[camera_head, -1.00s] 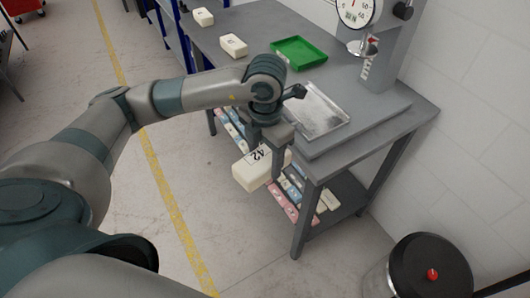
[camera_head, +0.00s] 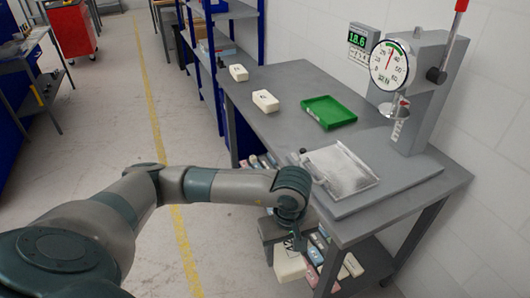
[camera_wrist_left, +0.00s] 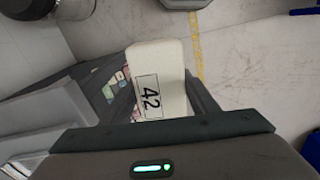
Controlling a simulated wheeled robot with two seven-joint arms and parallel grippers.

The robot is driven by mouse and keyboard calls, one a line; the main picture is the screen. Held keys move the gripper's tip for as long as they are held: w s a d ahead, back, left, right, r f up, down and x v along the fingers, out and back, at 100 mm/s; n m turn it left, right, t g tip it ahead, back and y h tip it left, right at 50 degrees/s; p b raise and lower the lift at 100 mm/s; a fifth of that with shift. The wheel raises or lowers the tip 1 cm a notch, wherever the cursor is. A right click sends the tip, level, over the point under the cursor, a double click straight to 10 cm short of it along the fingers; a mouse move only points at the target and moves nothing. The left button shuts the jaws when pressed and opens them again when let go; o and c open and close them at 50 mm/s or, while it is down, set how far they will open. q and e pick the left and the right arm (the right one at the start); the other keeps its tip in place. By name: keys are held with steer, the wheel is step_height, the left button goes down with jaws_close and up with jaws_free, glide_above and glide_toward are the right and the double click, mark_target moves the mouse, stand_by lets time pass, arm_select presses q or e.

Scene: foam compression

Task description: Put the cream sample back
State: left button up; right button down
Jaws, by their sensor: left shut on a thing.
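The cream sample (camera_head: 290,267) is a pale block with a label reading 42, which shows in the left wrist view (camera_wrist_left: 158,85). My left gripper (camera_head: 287,243) is shut on it and holds it off the near left side of the table, close to the lower shelf. My gripper and wrist hide its upper part in the head view. Two similar cream blocks lie on the tabletop, one nearer (camera_head: 265,101) and one farther back (camera_head: 238,73). My right gripper is out of view.
The grey table (camera_head: 290,78) carries a green tray (camera_head: 329,111), a metal plate (camera_head: 341,170) and a press with a dial (camera_head: 390,64). A display (camera_head: 360,38) reads 18.6. Several coloured blocks lie on the lower shelf (camera_head: 375,262). Open floor lies to the left.

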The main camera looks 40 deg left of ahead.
arm_select(q)
steer(key=f+m, duration=0.1)
steer(key=m, duration=0.1)
steer(key=f+m, duration=0.1)
steer(key=m, duration=0.1)
steer(key=s+m, duration=0.1)
steer(key=shift+s+d+f+m+b, duration=0.1)
steer(key=shift+d+f+m+b, duration=0.2)
steer(key=shift+f+m, duration=0.1)
steer(key=m, duration=0.1)
steer(key=f+m, duration=0.1)
steer(key=m, duration=0.1)
steer(key=s+m, duration=0.1)
steer(key=shift+d+f+m, duration=0.1)
steer(key=shift+f+m, duration=0.3)
steer(key=shift+w, duration=0.1)
